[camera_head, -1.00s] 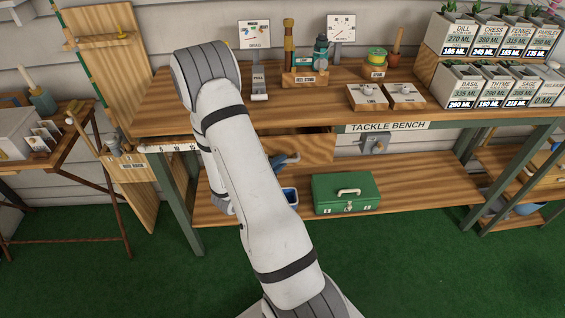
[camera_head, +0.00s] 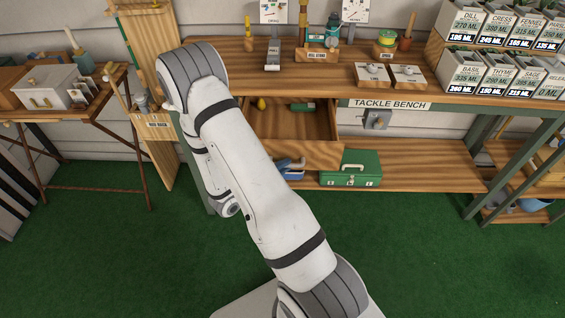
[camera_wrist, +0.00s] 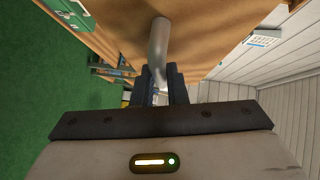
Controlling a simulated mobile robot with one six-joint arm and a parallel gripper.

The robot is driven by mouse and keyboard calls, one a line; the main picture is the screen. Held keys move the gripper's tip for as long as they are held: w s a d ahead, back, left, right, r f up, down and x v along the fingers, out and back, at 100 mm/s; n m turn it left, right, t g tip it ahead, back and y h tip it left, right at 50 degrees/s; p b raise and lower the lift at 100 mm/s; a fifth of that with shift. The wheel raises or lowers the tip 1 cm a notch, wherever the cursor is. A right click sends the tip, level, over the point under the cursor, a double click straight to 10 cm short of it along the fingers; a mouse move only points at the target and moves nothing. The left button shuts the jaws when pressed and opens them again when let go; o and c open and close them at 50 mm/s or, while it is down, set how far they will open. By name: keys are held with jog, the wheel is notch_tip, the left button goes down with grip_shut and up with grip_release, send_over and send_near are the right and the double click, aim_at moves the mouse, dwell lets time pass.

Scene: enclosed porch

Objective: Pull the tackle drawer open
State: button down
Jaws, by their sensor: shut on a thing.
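The tackle drawer (camera_head: 318,152) is pulled out from under the bench top in the head view, with its inside showing. A yellow item (camera_head: 261,104) and a green item (camera_head: 301,107) lie in it. In the wrist view, my gripper (camera_wrist: 161,84) is shut on the drawer's grey bar handle (camera_wrist: 158,46), which stands out from a wooden face. In the head view my arm hides the gripper, the handle and the left part of the drawer.
A rod rack (camera_head: 154,124) and side table (camera_head: 95,105) stand left. Green floor in front is clear.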

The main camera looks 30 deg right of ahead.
jog(key=shift+s, duration=0.25)
jog(key=c, duration=1.6)
grip_release()
jog(key=shift+d, duration=0.1)
jog(key=shift+o, duration=0.7)
jog(key=v, duration=0.8)
